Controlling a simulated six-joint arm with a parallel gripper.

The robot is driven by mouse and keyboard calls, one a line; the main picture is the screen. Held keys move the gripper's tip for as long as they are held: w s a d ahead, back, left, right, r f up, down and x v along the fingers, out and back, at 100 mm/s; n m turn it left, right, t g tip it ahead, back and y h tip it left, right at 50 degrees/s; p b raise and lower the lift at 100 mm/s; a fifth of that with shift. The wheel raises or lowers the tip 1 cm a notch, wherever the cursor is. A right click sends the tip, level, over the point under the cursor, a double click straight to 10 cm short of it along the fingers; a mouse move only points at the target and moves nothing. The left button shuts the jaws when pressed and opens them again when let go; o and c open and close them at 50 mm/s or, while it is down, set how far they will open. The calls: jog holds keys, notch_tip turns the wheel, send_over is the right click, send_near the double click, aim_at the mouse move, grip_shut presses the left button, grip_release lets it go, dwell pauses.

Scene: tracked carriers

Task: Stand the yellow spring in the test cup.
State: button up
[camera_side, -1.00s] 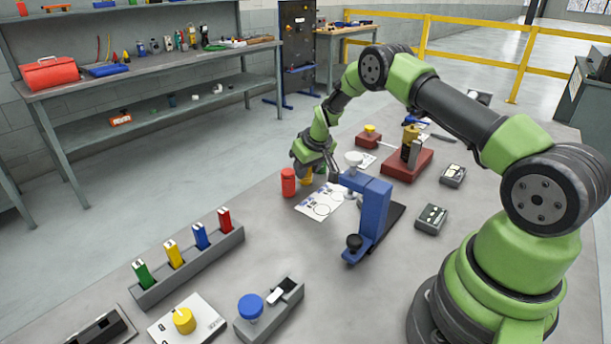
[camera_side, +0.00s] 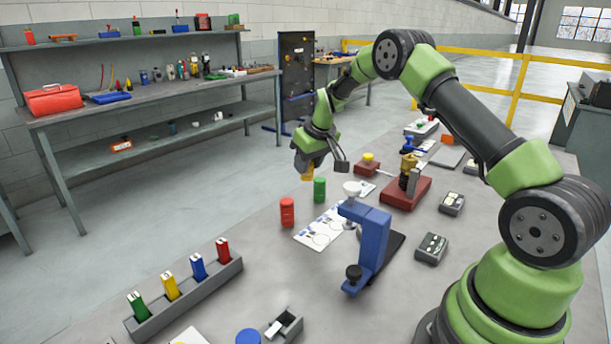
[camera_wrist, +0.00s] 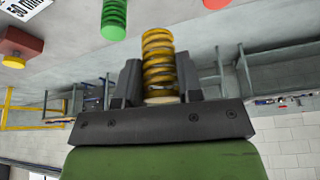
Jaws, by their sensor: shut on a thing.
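My gripper (camera_side: 312,160) is shut on the yellow spring (camera_side: 306,174) and holds it in the air behind the other springs. In the wrist view the yellow coils (camera_wrist: 158,52) stand out between the two fingers (camera_wrist: 159,82), in line with the gripper. A small white cup (camera_side: 352,189), which looks like the test cup, sits at the top of the blue C-shaped stand (camera_side: 372,235), to the right of and nearer than my gripper. The inside of the cup cannot be made out.
A red spring (camera_side: 287,212) and a green spring (camera_side: 319,190) stand on the table below my gripper. A printed white card (camera_side: 318,232) lies beside the blue stand. A dark red base with a brass-topped fixture (camera_side: 408,190) stands to the right.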

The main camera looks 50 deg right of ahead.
jog(key=shift+s+d+f+n+g+y, duration=0.1)
jog(key=shift+s+d+f+n+y, duration=0.4)
jog(key=shift+s+n, duration=1.65)
jog(key=shift+s+d+f+n+g+y, duration=0.15)
jog(key=shift+s+f+n+y, duration=0.65)
jog(key=shift+s, duration=2.65)
jog(key=shift+s+d+f+n+g+y, duration=0.1)
jog(key=shift+s+d+f+n+y, duration=0.25)
jog(key=shift+s+f+n, duration=1.6)
jog(key=shift+s+f+m, duration=0.6)
jog(key=shift+s+f, duration=0.25)
jog(key=shift+f, duration=0.2)
jog(key=o, duration=1.5)
jog(key=shift+r, duration=3.55)
